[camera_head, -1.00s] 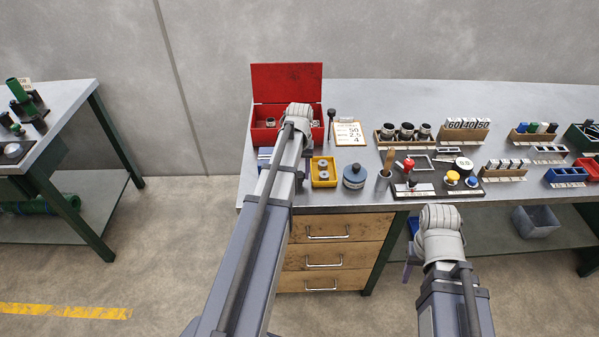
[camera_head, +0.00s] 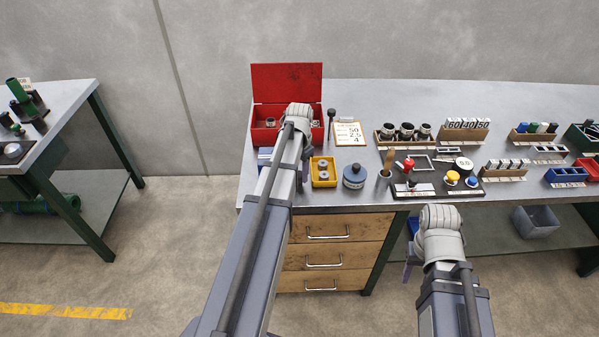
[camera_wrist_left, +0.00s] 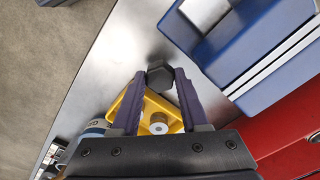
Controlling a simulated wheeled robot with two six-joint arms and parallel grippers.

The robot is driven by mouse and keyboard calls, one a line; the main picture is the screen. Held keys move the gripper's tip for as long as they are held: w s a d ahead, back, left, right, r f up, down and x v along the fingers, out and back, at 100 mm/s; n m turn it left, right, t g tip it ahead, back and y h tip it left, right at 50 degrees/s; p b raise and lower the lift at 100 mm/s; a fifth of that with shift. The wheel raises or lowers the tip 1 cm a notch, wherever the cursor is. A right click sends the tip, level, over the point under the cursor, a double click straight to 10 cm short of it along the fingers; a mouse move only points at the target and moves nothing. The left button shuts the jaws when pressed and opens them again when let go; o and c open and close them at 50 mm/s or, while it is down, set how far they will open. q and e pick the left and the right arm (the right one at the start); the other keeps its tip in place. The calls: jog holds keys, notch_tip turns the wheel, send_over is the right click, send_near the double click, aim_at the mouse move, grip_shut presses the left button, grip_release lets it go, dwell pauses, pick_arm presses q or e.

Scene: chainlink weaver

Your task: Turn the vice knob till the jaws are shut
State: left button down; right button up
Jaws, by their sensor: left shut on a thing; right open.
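The vice is blue (camera_wrist_left: 255,50) with pale metal strips across it, at the upper right of the left wrist view. In the head view only a small blue part of it (camera_head: 265,153) shows beside my left arm. The dark six-sided knob (camera_wrist_left: 160,77) is between the purple fingertips of my left gripper (camera_wrist_left: 159,85), which is shut on it. How wide the vice jaws stand apart I cannot tell. My right gripper (camera_head: 407,262) is open, low in front of the bench and mostly hidden by its wrist.
A yellow tray with rings (camera_head: 324,172) and a blue round container (camera_head: 354,176) stand right of my left gripper. An open red box (camera_head: 287,122) is behind it. Holders and parts fill the bench (camera_head: 360,92) to the right; its back strip is clear.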

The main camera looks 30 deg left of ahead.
aim_at(300, 174)
dwell(0.3)
pick_arm(q)
jog(key=shift+c, duration=2.1)
grip_release()
notch_tip(300, 174, up, 8)
jog(key=p, duration=0.8)
jog(key=shift+f, duration=0.1)
